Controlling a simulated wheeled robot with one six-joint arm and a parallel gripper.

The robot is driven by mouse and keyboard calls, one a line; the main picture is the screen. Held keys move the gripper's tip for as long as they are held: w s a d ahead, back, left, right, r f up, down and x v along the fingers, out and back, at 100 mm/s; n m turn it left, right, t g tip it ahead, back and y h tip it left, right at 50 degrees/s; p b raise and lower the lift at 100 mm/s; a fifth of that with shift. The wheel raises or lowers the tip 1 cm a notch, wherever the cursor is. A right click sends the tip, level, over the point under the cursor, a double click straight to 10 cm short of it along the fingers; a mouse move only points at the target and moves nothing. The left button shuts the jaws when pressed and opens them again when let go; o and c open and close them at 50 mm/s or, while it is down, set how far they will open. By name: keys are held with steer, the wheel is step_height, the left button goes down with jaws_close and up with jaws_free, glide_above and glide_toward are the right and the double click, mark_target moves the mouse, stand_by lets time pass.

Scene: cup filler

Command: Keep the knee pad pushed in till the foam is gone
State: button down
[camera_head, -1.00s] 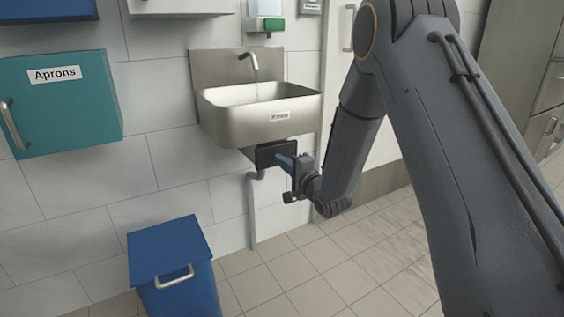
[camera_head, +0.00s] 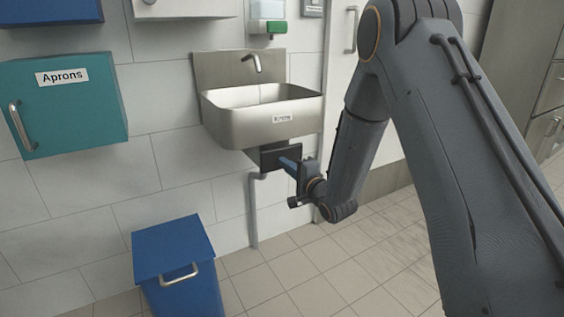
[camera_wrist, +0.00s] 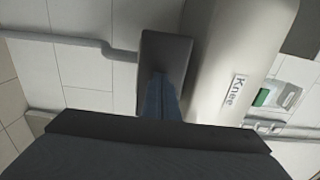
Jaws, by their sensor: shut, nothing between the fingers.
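The dark knee pad (camera_head: 269,158) sits under the front of the steel sink basin (camera_head: 240,125). In the wrist view, the pad (camera_wrist: 163,50) is a dark rectangle beside the pale basin side (camera_wrist: 235,55), which bears a "Knee" label (camera_wrist: 237,90). My gripper (camera_head: 284,162) is shut and empty, its blue-grey fingers pointing at the pad. In the wrist view, the fingertips (camera_wrist: 160,78) overlap the pad's face and seem to touch it. How far the pad is pushed in cannot be told. The tap (camera_head: 251,60) hangs over the basin; I make out no foam there, and the basin floor is partly hidden.
A blue lidded bin (camera_head: 172,248) stands on the floor at the lower left. A teal "Aprons" box (camera_head: 75,115) is on the wall. A dispenser with a green base (camera_head: 268,27) hangs above the sink. The tiled floor (camera_head: 300,270) below my gripper is clear.

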steer(key=p+v, duration=0.2)
steer(key=v, duration=1)
steer(key=shift+d, duration=0.2)
steer(key=shift+w, duration=0.1)
steer(key=s+r+n+g+h, duration=0.25)
steer(key=s+n+g, duration=0.25)
steer(key=s, duration=0.8)
steer(key=s+r+n+g+h, duration=0.25)
steer(key=s+n+g, duration=0.35)
steer(key=s, duration=0.6)
steer(key=s+r+n+g+h, duration=0.25)
steer(key=s+n+g, duration=0.25)
steer(key=s, duration=0.8)
steer(key=d+r+m+h+p, duration=0.1)
steer(key=d+r+m+p, duration=0.3)
steer(key=d+r+p, duration=0.7)
step_height(320, 180, up, 3)
steer(key=p, duration=1.1)
steer(key=shift+d, duration=0.3)
steer(key=shift+s, duration=0.1)
